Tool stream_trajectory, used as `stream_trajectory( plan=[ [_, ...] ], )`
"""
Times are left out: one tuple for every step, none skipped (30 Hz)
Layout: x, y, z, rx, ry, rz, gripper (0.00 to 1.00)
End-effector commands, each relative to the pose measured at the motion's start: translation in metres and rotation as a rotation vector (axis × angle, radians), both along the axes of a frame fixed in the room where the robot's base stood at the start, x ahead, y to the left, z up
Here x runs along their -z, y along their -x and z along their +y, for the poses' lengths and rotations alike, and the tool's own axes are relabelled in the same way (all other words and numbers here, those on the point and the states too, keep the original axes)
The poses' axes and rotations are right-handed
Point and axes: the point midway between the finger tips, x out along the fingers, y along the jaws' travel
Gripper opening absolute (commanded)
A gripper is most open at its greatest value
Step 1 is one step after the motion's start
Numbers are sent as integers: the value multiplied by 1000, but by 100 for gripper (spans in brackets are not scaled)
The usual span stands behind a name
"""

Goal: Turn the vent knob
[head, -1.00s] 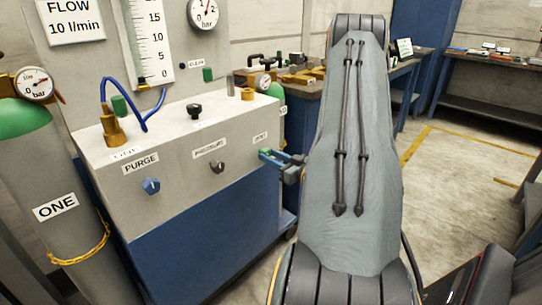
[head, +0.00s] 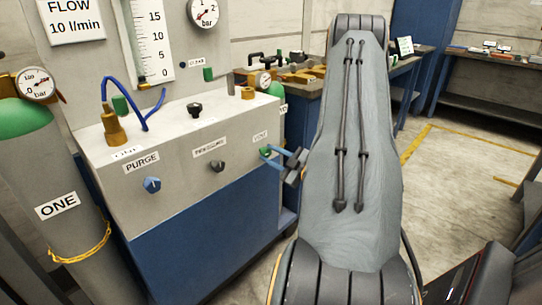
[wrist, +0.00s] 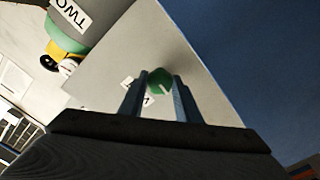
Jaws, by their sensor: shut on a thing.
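The green vent knob (wrist: 159,82) sits on the front face of the grey panel box, beside a white label (wrist: 135,92) that reads VENT in the head view. In the wrist view my gripper (wrist: 160,97) has one blue finger on each side of the knob, shut on it, and a pale mark line shows on the knob. In the head view my gripper (head: 274,156) is rolled at a slant at the box's right end, with a bit of the green knob (head: 266,151) between its fingers.
The blue purge knob (head: 152,185) and a dark middle knob (head: 217,165) are to the left on the same face. Cylinder ONE (head: 60,190) stands at the far left. A cylinder labelled TWO (wrist: 68,25) shows in the wrist view.

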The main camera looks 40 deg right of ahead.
Motion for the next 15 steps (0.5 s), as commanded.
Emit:
stream_trajectory(
  plan=[
    [1, 0, 0, 0, 8, 1, 8],
    [0, 0, 0, 0, 13, 0, 8],
    [0, 0, 0, 0, 20, 0, 8],
    [1, 0, 0, 0, 23, 0, 8],
    [0, 0, 0, 0, 26, -1, 8],
    [0, 0, 0, 0, 28, -1, 8],
    [0, 0, 0, 0, 30, -1, 8],
    [1, 0, 0, 0, 30, -1, 8],
    [1, 0, 0, 0, 31, -1, 8],
    [1, 0, 0, 0, 31, -1, 8],
    [0, 0, 0, 0, 31, -1, 8],
    [0, 0, 0, 0, 31, -1, 8],
    [1, 0, 0, 0, 31, -1, 8],
    [1, 0, 0, 0, 31, -1, 8],
    [1, 0, 0, 0, 30, -1, 8]
  ],
)
